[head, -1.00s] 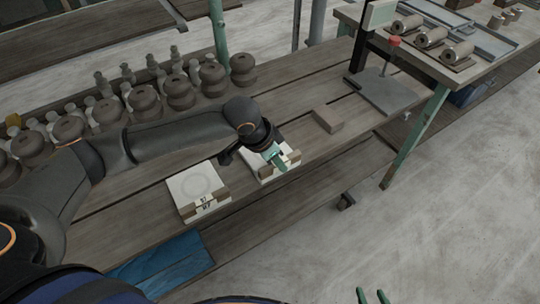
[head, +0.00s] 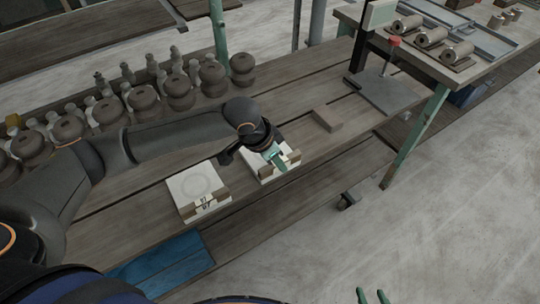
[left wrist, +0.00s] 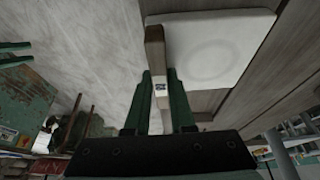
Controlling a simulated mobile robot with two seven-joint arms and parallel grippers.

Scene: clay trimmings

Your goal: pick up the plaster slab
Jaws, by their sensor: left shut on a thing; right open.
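A white plaster slab (head: 259,172) with brown pieces at its front edge lies on the slatted wooden bench, partly hidden by my left gripper (head: 277,161). The slab's pale face (left wrist: 215,48) with a faint ring stretches away to the upper right. A second white slab (head: 196,184), with a ring on top and dark marks on its front, lies just left of it. My right gripper (head: 372,296) is open and empty at the bottom edge, away from the bench.
A brown block (head: 326,119) lies on the bench right of the held slab. A grey stand with a red knob (head: 393,40) is farther right. Rows of dark rounded pots (head: 178,92) line the back left. A blue sheet (head: 165,266) lies below the bench front.

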